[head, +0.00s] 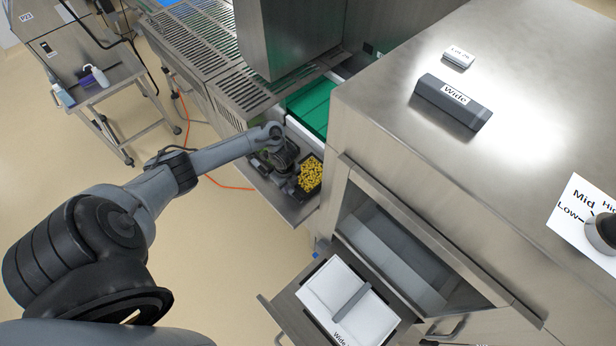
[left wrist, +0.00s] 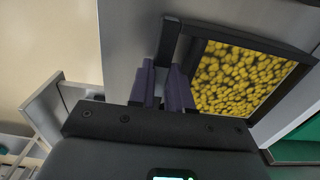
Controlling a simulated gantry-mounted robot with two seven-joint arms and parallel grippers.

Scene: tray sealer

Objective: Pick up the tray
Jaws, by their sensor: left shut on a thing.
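The black tray (left wrist: 262,43) is filled with small yellow pieces and lies at the right of the left wrist view. In the head view the yellow contents (head: 311,174) show at the end of my left arm, over a steel shelf beside the sealer. My left gripper (head: 290,180) is shut on the tray's near side wall. In the left wrist view its two purple-grey fingers (left wrist: 164,72) stand on either side of that dark wall. The arm hides part of the tray in the head view, and I cannot tell whether the tray touches the shelf. My right gripper is not in view.
A green conveyor belt (head: 313,105) runs just behind the tray. The large steel housing (head: 400,85) stands close on the right. Below, an open drawer (head: 283,302) holds a white block labelled "Wide".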

